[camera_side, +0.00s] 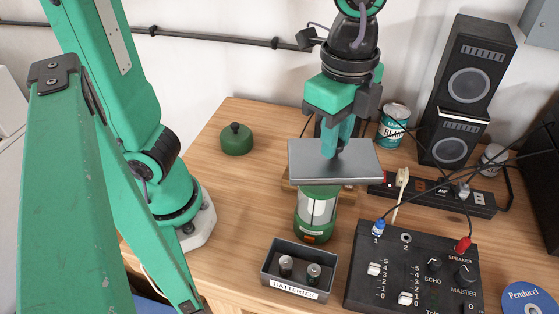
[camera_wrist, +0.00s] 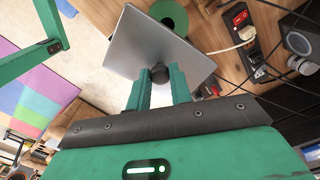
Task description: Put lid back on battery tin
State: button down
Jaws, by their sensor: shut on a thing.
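The battery tin (camera_side: 297,283) is a dark grey open box with a white "BATTERIES" label, at the front middle of the table in the side view. My gripper (camera_side: 332,150) is shut on the dark knob of a flat grey lid (camera_side: 310,160), and holds the lid roughly level in the air. The lid is behind the tin and higher than it in the side picture. In the wrist view my gripper's fingers (camera_wrist: 161,82) pinch the knob, and the lid (camera_wrist: 140,42) spreads out beyond them. The tin is not visible in the wrist view.
A green lantern (camera_side: 316,213) stands behind the tin, its top hidden by the lid. A mixer box (camera_side: 365,270) with plugged cables is right of the tin. A round green cap (camera_side: 236,140), power strip (camera_side: 438,197), can (camera_side: 392,125) and speakers (camera_side: 455,90) stand farther back.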

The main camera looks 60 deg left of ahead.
jog(key=s+d+m, duration=0.4)
jog(key=s+d, duration=0.1)
jog(key=s, duration=0.3)
notch_tip(320, 180, down, 11)
jog(key=shift+w+a, duration=0.15)
jog(key=shift+w, duration=0.05)
jog(key=shift+f, duration=0.3)
jog(key=shift+f, duration=2.95)
jog(key=shift+f, duration=0.2)
dwell(0.4)
jog(key=c, duration=0.7)
grip_release()
